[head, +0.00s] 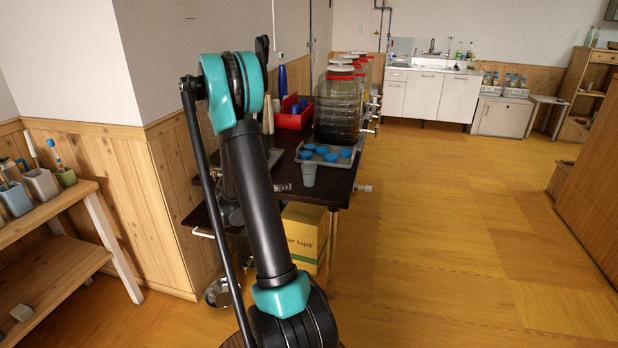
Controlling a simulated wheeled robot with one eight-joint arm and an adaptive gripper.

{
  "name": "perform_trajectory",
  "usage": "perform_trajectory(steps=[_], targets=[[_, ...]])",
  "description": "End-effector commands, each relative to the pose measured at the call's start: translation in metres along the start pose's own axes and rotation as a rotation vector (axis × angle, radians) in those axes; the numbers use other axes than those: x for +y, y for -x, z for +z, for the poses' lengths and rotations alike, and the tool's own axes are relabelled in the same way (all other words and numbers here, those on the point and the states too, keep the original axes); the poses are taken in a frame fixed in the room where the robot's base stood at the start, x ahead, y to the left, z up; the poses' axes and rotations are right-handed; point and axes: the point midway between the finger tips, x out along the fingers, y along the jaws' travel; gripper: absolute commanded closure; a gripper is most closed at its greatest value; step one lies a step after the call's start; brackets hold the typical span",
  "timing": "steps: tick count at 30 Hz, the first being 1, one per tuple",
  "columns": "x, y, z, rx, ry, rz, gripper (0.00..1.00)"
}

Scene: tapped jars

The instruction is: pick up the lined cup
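A pale grey cup (309,174) stands upright at the near edge of the dark table (335,190), in front of a grey tray. It is too small in the head view for me to tell whether it has lines on it. Several blue round things, cups or lids, sit on the grey tray (348,163). My arm rises through the left middle of the view and covers part of the table. I cannot make out my gripper in this view.
Large dark jars (337,108) with taps stand along the table, the taps jutting right. A red bin (293,117) sits behind. A yellow box (305,236) is under the table. A wooden shelf (50,215) with cups is at left. The floor on the right is clear.

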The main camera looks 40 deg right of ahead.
Motion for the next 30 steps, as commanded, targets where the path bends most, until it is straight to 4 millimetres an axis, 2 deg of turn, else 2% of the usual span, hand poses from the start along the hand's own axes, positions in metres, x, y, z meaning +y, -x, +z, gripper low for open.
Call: perform_trajectory(steps=[1, 3, 9, 12, 20, 30], targets=[[-0.007, -0.016, -0.002, 0.043, -0.030, 0.023, 0.20], [-0.013, -0.034, -0.004, 0.107, -0.074, 0.050, 0.20], [-0.027, -0.074, -0.004, 0.278, -0.181, 0.099, 0.20], [-0.031, -0.087, -0.002, 0.340, -0.218, 0.108, 0.20], [-0.034, -0.103, -0.001, 0.409, -0.255, 0.115, 0.20], [-0.023, -0.160, -0.023, 0.408, -0.256, 0.116, 0.20]])
